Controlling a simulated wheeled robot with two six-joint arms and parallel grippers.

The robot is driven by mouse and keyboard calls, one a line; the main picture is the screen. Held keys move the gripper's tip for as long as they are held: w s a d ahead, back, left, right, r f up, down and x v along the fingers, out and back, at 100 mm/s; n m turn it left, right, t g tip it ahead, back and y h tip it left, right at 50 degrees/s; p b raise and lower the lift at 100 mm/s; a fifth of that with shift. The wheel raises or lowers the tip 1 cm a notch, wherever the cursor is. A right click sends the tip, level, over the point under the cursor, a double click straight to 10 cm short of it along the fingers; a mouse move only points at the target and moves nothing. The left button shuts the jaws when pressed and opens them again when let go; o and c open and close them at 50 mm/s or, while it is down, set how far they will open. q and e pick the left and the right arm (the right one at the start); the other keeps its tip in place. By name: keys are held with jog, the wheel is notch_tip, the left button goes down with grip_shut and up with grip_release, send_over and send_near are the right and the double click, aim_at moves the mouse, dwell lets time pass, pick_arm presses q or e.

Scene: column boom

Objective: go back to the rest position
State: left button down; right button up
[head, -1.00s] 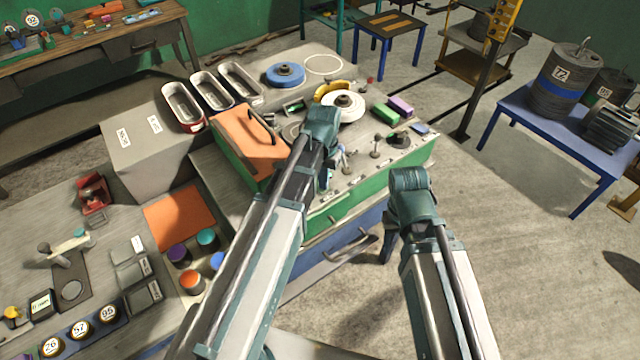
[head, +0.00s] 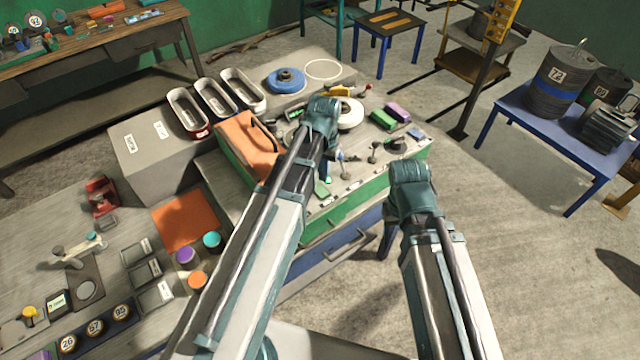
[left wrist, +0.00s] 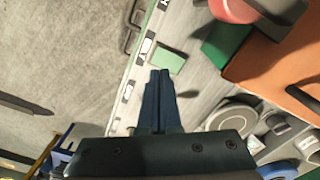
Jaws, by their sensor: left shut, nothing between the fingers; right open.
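My left gripper (head: 325,170) hangs over the grey bench top with the green front, near its front edge. In the left wrist view its two fingers (left wrist: 159,98) are together with nothing between them. A small pale green block (left wrist: 170,60) lies on the bench just beyond the fingertips in that view; it also shows under the gripper in the head view (head: 322,189). My right gripper (head: 387,240) points down in front of the bench, over the floor side. It is open and holds nothing that I can see; its fingers are partly hidden by its own wrist.
An orange-topped box (head: 247,145) stands left of my left gripper. A white disc (head: 350,113) and a blue disc (head: 285,80) lie behind it. A drawer handle (head: 348,246) sticks out of the bench front. The floor (head: 510,250) to the right is clear up to the blue table (head: 520,112).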

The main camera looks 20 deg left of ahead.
pick_arm(q)
jog(key=shift+r, duration=0.4)
jog(key=shift+s+d+f, duration=0.15)
jog(key=s+d+f+m+b, duration=0.1)
jog(key=s+d+f+b, duration=0.3)
jog(key=s, duration=0.3)
jog(key=s+d+f+m+y+b, duration=0.1)
jog(key=s+d+f+b, duration=0.3)
jog(key=s+d+b, duration=0.1)
jog(key=shift+s+d+f, duration=0.35)
jog(key=shift+s+d, duration=0.25)
jog(key=shift+s, duration=0.4)
